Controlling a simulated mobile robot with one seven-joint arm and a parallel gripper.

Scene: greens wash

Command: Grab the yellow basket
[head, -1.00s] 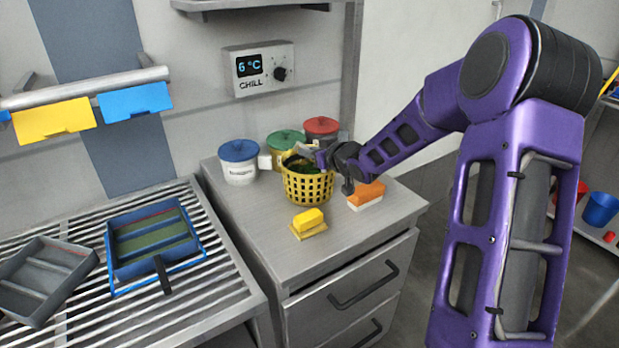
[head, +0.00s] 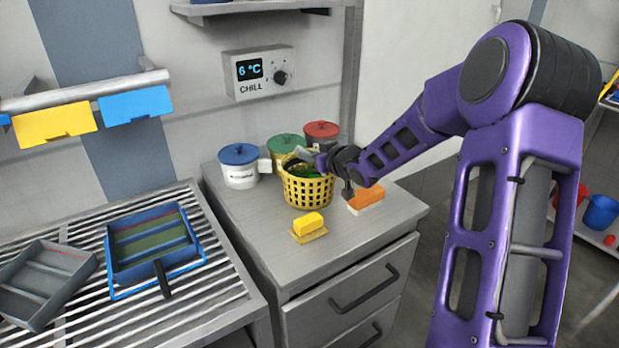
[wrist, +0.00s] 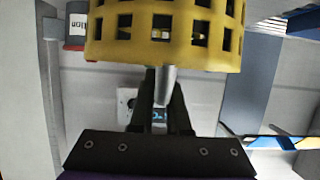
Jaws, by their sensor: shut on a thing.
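The yellow basket (head: 308,194) has square holes in its wall and dark green contents. It stands upright on the grey counter, and I cannot tell whether it is lifted slightly. In the wrist view its yellow wall (wrist: 165,45) fills the top middle. My gripper (head: 308,157) is at the basket's rim, reaching in from the right. In the wrist view my gripper's dark fingers (wrist: 163,88) are close together around a grey part beside the basket wall. The exact contact at the rim is partly hidden.
Blue-lidded (head: 239,168), green-lidded (head: 285,146) and red-lidded (head: 321,130) pots stand behind the basket. An orange-and-white block (head: 367,198) is right of it, and a yellow block (head: 308,224) is in front. The counter's front left is clear. A rack with trays (head: 152,243) stands left.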

